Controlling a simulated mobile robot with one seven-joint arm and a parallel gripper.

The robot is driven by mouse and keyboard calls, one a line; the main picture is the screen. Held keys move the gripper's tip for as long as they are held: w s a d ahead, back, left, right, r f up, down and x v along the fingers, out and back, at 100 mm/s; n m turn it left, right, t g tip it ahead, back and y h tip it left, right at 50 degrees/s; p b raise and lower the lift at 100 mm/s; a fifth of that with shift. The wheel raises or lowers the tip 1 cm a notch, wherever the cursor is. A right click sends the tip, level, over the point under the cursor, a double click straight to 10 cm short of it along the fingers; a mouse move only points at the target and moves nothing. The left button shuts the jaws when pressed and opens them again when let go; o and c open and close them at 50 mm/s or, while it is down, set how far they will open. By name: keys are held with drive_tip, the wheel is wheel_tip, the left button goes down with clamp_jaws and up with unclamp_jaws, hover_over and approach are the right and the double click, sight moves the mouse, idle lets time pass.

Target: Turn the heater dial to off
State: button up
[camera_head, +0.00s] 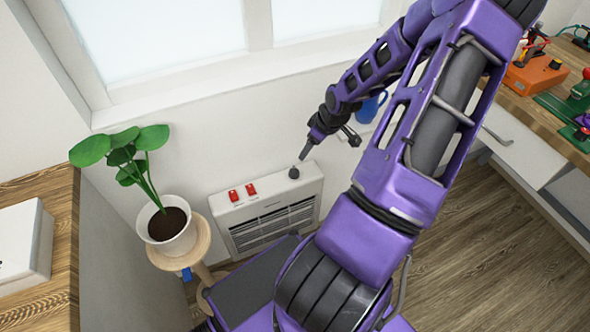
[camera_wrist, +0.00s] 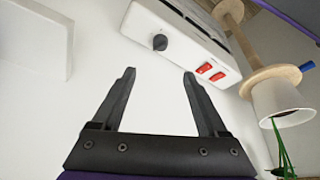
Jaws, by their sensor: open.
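The white heater (camera_head: 268,212) stands low against the wall below the window. Its black dial (camera_head: 294,173) is at the right end of its top, and two red switches (camera_head: 242,191) are at the left. In the wrist view the dial (camera_wrist: 160,42) shows on the white heater panel (camera_wrist: 180,62), with the red switches to its right. My gripper (camera_head: 304,156) is just above the dial in the head view. In the wrist view my gripper (camera_wrist: 160,74) has its two black fingers wide apart with nothing between them. The dial lies beyond the fingertips, apart from them.
A potted plant (camera_head: 172,228) stands on a round wooden stand (camera_head: 198,256) left of the heater. A blue jug (camera_head: 370,106) is behind my arm. A workbench (camera_head: 560,70) with an orange box (camera_head: 535,74) is at the right. A wooden counter (camera_head: 60,260) is at the left.

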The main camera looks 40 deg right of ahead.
sight(295, 170)
drive_tip(key=shift+m, duration=0.6)
drive_tip(key=b+x, duration=0.5)
drive_tip(key=x, duration=1.2)
drive_tip(key=shift+f, duration=0.1)
clamp_jaws()
drive_tip(key=shift+r+n+p, duration=0.25)
drive_tip(key=shift+n+p, duration=0.15)
drive_tip(key=shift+p, duration=0.7)
drive_tip(key=shift+n+y+p, duration=0.3)
drive_tip(key=shift+n+p, duration=0.1)
drive_tip(key=shift+p, duration=0.1)
drive_tip(key=shift+f+n+y+p, duration=0.1)
drive_tip(key=shift+n+y+p, duration=0.15)
drive_tip(key=shift+n, duration=0.55)
drive_tip(key=shift+f+n+y+p, duration=0.15)
drive_tip(key=shift+n+y, duration=0.2)
drive_tip(key=shift+n, duration=0.45)
